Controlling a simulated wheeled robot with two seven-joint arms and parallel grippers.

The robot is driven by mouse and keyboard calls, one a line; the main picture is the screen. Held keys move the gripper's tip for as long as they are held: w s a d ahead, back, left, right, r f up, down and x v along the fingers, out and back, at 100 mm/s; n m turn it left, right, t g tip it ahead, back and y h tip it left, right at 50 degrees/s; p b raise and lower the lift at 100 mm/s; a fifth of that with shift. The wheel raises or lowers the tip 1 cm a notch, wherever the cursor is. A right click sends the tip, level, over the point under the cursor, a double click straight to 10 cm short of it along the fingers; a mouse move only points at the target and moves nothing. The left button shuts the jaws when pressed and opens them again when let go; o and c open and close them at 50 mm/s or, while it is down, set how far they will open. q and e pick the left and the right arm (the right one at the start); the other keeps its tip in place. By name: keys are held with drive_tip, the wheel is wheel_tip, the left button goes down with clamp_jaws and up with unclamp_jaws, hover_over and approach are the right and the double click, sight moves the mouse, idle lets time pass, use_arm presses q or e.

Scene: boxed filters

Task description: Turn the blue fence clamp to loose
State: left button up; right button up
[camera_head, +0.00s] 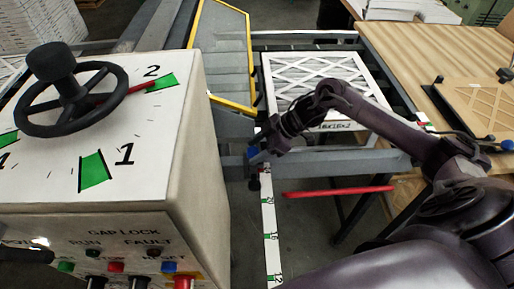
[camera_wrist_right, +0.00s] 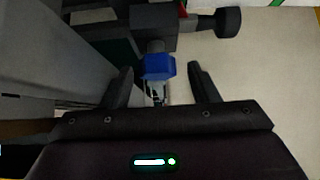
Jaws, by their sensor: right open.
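The blue fence clamp (camera_wrist_right: 158,67) is a small blue knob on a dark fitting in the right wrist view. It sits between the two spread fingertips of my right gripper (camera_wrist_right: 161,80), with gaps on both sides. In the head view the same blue knob (camera_head: 254,153) shows partly at the tip of my right gripper (camera_head: 263,148), beside the upper end of the white ruler (camera_head: 268,225). My right gripper is open and empty around the clamp. Whether it touches the clamp cannot be told.
A control box (camera_head: 150,150) with a handwheel (camera_head: 70,95) and buttons stands close on the left. A white-framed filter (camera_head: 315,75) lies behind my right arm. A red bar (camera_head: 338,192) is below it. A wooden table (camera_head: 440,50) is at right.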

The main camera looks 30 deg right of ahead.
drive_tip(key=shift+w+r, duration=0.15)
drive_tip(key=shift+r, duration=0.05)
